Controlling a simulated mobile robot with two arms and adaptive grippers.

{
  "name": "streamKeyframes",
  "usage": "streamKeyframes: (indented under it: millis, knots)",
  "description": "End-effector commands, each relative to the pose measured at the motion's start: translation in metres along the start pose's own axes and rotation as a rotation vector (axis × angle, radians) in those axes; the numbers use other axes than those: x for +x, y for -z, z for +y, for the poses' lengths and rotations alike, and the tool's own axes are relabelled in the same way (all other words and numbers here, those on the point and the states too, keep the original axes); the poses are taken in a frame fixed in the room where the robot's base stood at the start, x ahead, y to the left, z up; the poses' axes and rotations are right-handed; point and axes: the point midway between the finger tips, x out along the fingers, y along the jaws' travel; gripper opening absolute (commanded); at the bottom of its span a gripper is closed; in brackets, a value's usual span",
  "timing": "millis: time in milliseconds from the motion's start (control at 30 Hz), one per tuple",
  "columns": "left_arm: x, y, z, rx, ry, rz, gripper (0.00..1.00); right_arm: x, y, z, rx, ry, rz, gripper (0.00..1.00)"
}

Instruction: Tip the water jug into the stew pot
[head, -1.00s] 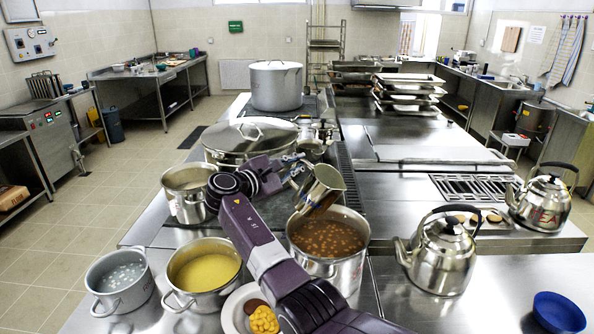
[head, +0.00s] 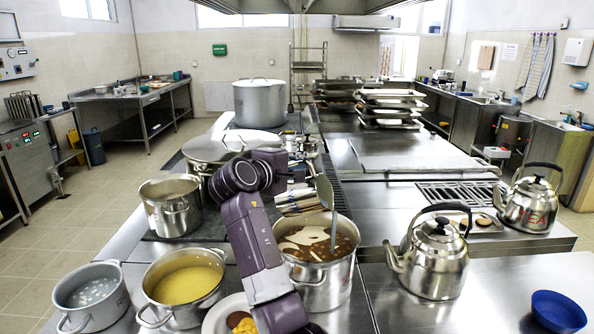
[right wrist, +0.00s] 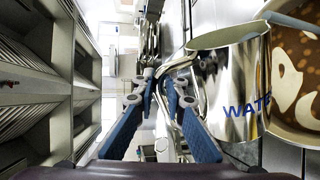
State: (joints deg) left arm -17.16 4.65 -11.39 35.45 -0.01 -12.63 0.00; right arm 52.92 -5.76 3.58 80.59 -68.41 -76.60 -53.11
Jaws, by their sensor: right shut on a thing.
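The stew pot (head: 320,285) stands on the near counter, full of brown stew with pale patches on its surface. My right gripper (head: 297,174) is shut on the handle of the steel water jug (head: 296,204) and holds it tipped above the pot. A grey streak falls from its rim into the stew. In the right wrist view, my right gripper (right wrist: 160,78) has its blue fingers at the handle, and the jug (right wrist: 226,88) shows blue lettering beside the stew pot (right wrist: 295,85). My arm hides part of the jug in the head view. My left gripper is out of view.
A pot of yellow food (head: 185,285), a pot of pale liquid (head: 92,297) and an empty-looking pot (head: 171,205) stand left. A lidded pot (head: 225,150) is behind. Two kettles (head: 437,262) (head: 530,205) and a blue bowl (head: 558,311) stand right.

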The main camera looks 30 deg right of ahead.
Motion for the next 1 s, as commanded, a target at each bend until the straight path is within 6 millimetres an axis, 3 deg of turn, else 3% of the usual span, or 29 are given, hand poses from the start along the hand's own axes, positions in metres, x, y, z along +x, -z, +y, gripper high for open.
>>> streamKeyframes:
  millis: [633, 1000]
  knots:
    - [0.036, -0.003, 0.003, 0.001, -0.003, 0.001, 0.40, 0.009, -0.048, -0.024, 0.355, 0.023, 0.074, 0.00]
    - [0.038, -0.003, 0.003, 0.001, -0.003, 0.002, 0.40, 0.010, -0.080, -0.021, 0.558, 0.039, 0.116, 0.00]
